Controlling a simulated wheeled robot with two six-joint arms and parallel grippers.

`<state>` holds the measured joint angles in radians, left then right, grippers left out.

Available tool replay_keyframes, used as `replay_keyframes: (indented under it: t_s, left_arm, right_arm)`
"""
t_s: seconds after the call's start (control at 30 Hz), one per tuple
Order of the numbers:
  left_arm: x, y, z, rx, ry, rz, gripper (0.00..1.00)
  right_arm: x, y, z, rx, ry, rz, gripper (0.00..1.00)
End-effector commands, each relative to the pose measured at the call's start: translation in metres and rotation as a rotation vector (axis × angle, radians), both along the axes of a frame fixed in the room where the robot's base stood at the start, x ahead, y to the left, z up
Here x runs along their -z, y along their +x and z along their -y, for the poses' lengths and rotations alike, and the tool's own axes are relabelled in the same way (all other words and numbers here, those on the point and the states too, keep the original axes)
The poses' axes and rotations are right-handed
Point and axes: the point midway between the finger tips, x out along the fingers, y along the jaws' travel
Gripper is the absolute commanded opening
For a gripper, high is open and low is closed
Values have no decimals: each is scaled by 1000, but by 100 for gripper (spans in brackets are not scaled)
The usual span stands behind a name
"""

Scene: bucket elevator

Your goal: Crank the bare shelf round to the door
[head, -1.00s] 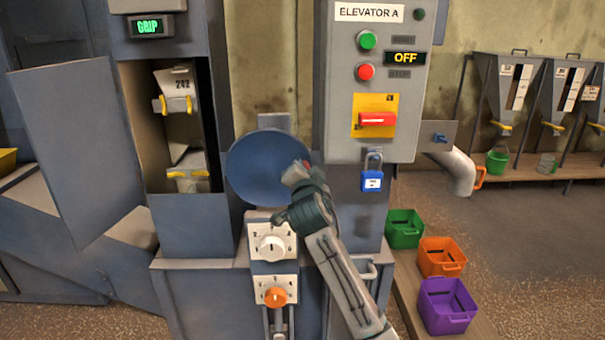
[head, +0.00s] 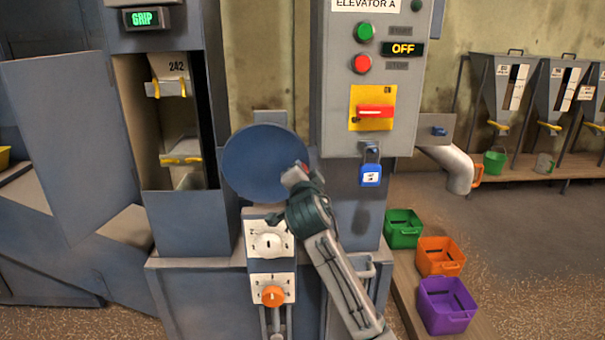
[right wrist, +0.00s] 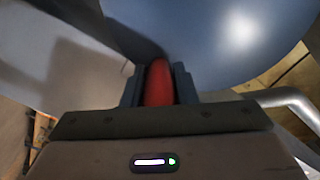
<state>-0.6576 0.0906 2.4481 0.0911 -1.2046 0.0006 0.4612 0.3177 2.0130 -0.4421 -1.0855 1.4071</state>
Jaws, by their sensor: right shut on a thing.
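The blue round crank wheel (head: 265,163) is in the middle of the head view. My right gripper (head: 297,180) is at its right edge, shut on the red crank handle (right wrist: 158,84), which shows between the jaws in the right wrist view. Left of the wheel, the open doorway (head: 128,120) shows a grey bucket marked 242 (head: 174,69) with yellow clips near the top. A lower grey shelf with yellow clips (head: 182,159) is near the bottom of the opening. I cannot tell whether it is bare. My left gripper is not in view.
The door panel (head: 70,150) is swung open to the left. The control box (head: 335,100) reads OFF, with a blue padlock (head: 370,175) below its red switch. Two dials (head: 268,243) sit under the wheel. Green, orange and purple bins (head: 447,310) stand right.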

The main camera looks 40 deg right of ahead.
Motion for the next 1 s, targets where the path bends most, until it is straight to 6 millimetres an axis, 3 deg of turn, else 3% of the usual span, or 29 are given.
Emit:
replay_keyframes:
  t_s: [0.07, 0.1, 0.2, 0.57, 1.0]
  left_arm:
    - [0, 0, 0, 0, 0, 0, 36]
    - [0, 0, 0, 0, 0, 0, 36]
    - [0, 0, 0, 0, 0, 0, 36]
    - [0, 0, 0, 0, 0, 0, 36]
    - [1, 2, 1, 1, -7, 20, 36]
  right_arm:
    - [2, 0, 0, 0, 0, -3, 0]
    - [2, 0, 0, 0, 0, -3, 32]
    - [1, 0, 0, 0, -1, -3, 48]
    - [1, -5, -4, -1, 0, -1, 48]
    - [2, -74, -46, -1, 3, -1, 48]
